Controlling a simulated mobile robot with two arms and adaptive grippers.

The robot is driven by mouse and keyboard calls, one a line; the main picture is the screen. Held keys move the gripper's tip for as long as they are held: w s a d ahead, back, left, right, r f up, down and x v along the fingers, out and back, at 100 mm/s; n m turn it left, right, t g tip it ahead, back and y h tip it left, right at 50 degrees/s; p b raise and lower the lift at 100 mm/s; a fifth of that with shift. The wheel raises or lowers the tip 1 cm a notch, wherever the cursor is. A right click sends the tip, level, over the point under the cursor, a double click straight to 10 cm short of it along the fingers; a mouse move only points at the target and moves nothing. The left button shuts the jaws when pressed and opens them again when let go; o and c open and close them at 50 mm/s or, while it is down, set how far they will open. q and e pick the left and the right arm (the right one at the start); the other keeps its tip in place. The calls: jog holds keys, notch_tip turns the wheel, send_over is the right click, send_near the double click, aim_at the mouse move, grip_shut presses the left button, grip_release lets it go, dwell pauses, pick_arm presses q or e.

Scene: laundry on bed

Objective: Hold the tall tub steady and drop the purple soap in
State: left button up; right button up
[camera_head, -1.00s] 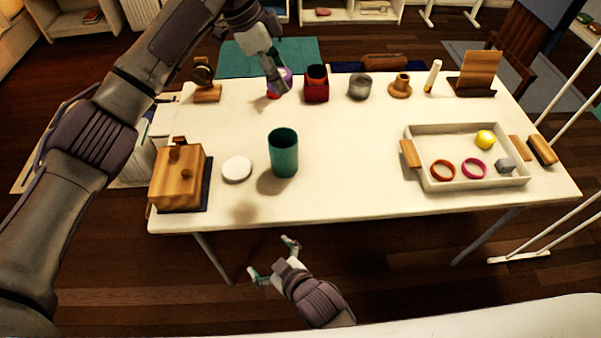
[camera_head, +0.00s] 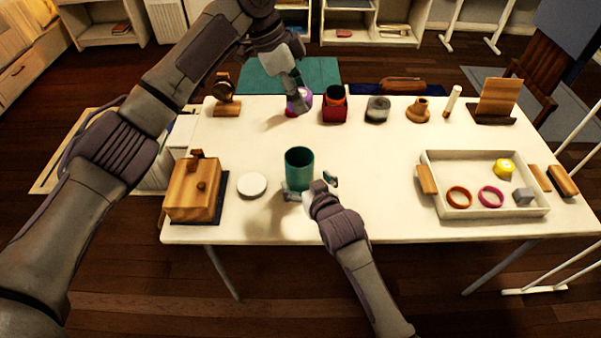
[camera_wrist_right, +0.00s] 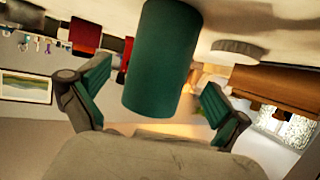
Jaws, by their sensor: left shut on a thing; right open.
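The tall teal tub (camera_head: 299,168) stands upright near the front edge of the white table (camera_head: 370,215). My right gripper (camera_head: 308,188) is open in front of it, with a finger to either side. In the right wrist view the tub (camera_wrist_right: 160,60) fills the space between the green-padded fingers, with gaps at both sides. My left gripper (camera_head: 299,104) is at the back of the table, shut on the purple soap (camera_head: 306,96), which its fingers partly cover. I cannot tell whether the soap still touches the table.
A white lid-like disc (camera_head: 252,184) and a wooden box (camera_head: 193,190) are left of the tub. A red container (camera_head: 334,113) and grey jar (camera_head: 377,110) stand beside the left gripper. A tray (camera_head: 435,207) with small items is at right. The middle is clear.

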jog(key=shift+x, duration=2.75)
jog(key=shift+c, duration=0.2)
jog(key=c, duration=1.1)
jog(key=shift+c, duration=0.2)
